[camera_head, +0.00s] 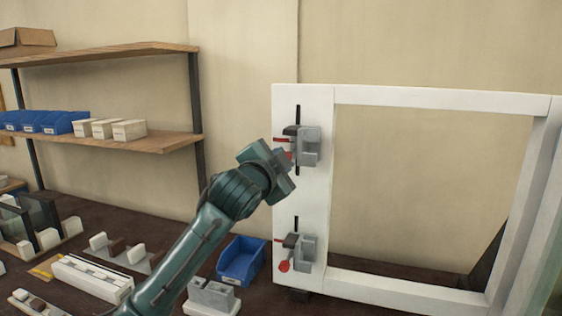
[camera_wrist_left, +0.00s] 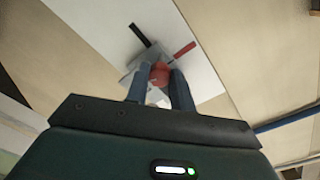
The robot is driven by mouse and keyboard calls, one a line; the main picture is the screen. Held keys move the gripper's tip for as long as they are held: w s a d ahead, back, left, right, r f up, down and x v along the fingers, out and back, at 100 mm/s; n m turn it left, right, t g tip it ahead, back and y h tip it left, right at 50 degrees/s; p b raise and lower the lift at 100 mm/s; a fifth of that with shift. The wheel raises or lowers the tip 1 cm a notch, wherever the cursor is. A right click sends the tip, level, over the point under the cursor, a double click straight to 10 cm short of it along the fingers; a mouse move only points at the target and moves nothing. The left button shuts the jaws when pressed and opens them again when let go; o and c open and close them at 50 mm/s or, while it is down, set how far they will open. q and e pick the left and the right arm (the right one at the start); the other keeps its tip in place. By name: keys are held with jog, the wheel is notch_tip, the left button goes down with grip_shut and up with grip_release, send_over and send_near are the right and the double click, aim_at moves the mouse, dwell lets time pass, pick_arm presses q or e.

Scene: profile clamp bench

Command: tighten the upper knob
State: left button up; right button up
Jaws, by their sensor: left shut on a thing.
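The upper clamp (camera_head: 303,147) is a grey block on the left post of a white frame (camera_head: 440,97), with a black slot above it and a red pointer beside it. Its red knob (camera_wrist_left: 159,74) shows in the left wrist view between two blue-grey fingers. My left gripper (camera_head: 288,160) is at the upper clamp and shut on this knob, mostly hiding it in the head view. The lower clamp (camera_head: 306,250) sits further down the same post, with its red knob (camera_head: 284,266) hanging free. My right gripper is in neither view.
A blue bin (camera_head: 241,260) and a grey block on a white base (camera_head: 212,297) stand on the dark bench left of the frame. Shelves (camera_head: 150,143) with blue bins and white boxes are at the back left. The frame's opening is clear.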

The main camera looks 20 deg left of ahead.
pick_arm(q)
jog(key=o, duration=1)
jog(key=shift+s, duration=0.1)
jog(key=s+b, duration=0.2)
jog(key=s, duration=1.1)
jog(key=shift+a+r+b, duration=0.2)
jog(key=shift+a+b, duration=0.2)
